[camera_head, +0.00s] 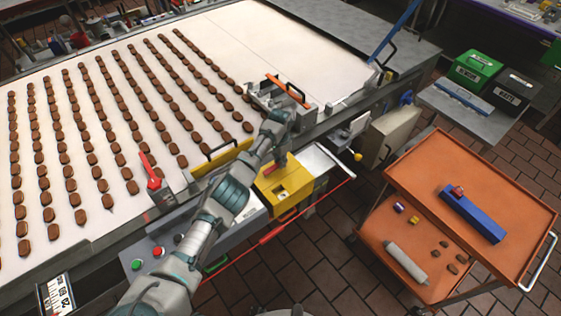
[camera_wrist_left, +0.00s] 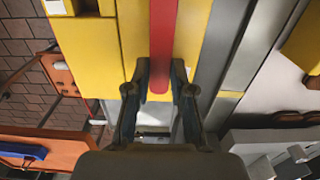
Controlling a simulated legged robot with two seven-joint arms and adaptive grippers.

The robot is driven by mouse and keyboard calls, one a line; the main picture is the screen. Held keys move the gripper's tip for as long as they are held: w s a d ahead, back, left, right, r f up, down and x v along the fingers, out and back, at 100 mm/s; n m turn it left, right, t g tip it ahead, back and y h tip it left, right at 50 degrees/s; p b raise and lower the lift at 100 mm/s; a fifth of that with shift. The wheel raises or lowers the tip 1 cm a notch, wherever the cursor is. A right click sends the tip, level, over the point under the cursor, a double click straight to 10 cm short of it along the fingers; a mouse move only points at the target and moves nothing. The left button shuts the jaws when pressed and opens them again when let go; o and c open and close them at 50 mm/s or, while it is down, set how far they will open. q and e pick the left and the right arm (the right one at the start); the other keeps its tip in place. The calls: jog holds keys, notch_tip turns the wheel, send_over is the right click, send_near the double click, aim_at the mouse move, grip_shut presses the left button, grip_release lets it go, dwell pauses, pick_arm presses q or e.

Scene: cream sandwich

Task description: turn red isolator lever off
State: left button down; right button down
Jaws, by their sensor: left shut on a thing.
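A yellow box (camera_head: 284,189) stands at the front side of the conveyor, below my left gripper (camera_head: 281,158). In the left wrist view, a red lever (camera_wrist_left: 163,40) runs down over a yellow surface (camera_wrist_left: 193,30) from the top edge. My left gripper's two fingers (camera_wrist_left: 162,78) are on either side of the lever's lower end and shut on it. The gripper and arm hide most of this lever in the head view. My right gripper is not in view.
A conveyor (camera_head: 225,60) carries rows of brown pieces. Another red lever (camera_head: 150,172) stands at its near edge. A panel with green and red buttons (camera_head: 148,259) lies left of my arm. An orange cart (camera_head: 430,165) stands at the right over brown floor tiles.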

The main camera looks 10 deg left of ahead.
pick_arm(q)
jog(key=shift+w+r, duration=0.15)
jog(key=c, duration=1.2)
grip_release()
jog(key=shift+o, duration=1)
notch_tip(320, 180, up, 12)
jog(key=shift+f, duration=0.2)
jog(key=shift+w, duration=0.1)
